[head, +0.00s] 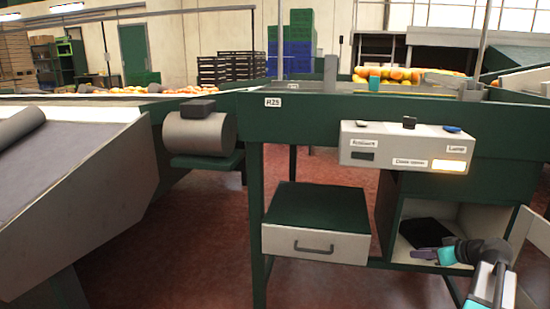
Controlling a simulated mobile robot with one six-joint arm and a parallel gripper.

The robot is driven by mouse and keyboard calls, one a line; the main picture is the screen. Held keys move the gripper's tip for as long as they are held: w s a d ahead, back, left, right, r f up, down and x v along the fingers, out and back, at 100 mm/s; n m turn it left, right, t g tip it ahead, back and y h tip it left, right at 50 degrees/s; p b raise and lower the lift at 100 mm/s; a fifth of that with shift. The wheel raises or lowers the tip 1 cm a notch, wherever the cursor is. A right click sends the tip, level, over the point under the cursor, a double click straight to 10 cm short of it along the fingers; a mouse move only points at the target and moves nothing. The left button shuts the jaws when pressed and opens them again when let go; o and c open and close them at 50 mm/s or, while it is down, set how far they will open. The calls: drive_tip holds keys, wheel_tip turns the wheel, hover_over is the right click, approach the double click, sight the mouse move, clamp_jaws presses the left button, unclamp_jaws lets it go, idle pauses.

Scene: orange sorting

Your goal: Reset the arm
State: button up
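My arm reaches in from the lower right corner of the head view. My gripper (422,255) is at the open front of a white-lined cabinet compartment (474,219) under the green sorting table (330,112). A dark, flat thing (427,232) lies in the compartment just behind the gripper. The fingers are small and seen side-on, so I cannot tell whether they are apart or hold anything.
A pale door (535,240) stands open right of the compartment. A closed drawer (315,243) is to its left. A control box (405,146) with a lit lamp juts out above. Oranges (390,75) lie on the table. Red floor (190,250) is clear left of the drawer.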

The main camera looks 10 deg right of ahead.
drive_tip(key=w+a+f+n+g+y+p, duration=0.15)
drive_tip(key=a+f+p, duration=0.25)
drive_tip(key=a, duration=0.6)
drive_tip(key=w+a+f+g+y+p, duration=0.1)
drive_tip(key=a+f+g+p, duration=0.2)
drive_tip(key=a, duration=0.6)
drive_tip(key=w+a+f+n+g+y+p, duration=0.1)
drive_tip(key=a+f+p, duration=0.35)
drive_tip(key=a, duration=0.55)
drive_tip(key=s+a+f+g+p, duration=0.35)
drive_tip(key=s+a+p, duration=0.2)
drive_tip(key=a, duration=0.45)
drive_tip(key=s+a+f+n+g+h+p, duration=0.1)
drive_tip(key=s+a+f+g+p, duration=0.25)
drive_tip(key=s, duration=0.55)
drive_tip(key=s+a+f+g+h+p, duration=0.15)
drive_tip(key=s+a+p, duration=0.25)
drive_tip(key=s+a, duration=0.4)
drive_tip(key=s+d+f+m+g+h+p, duration=0.1)
drive_tip(key=s+d+m, duration=0.1)
drive_tip(key=s, duration=0.4)
drive_tip(key=s+d+f+m+h, duration=0.1)
drive_tip(key=s+d+m+h, duration=0.1)
drive_tip(key=s, duration=0.5)
drive_tip(key=shift+s+d+m+g+p, duration=0.2)
drive_tip(key=shift+d+m+g+p, duration=0.3)
drive_tip(key=shift+d, duration=0.5)
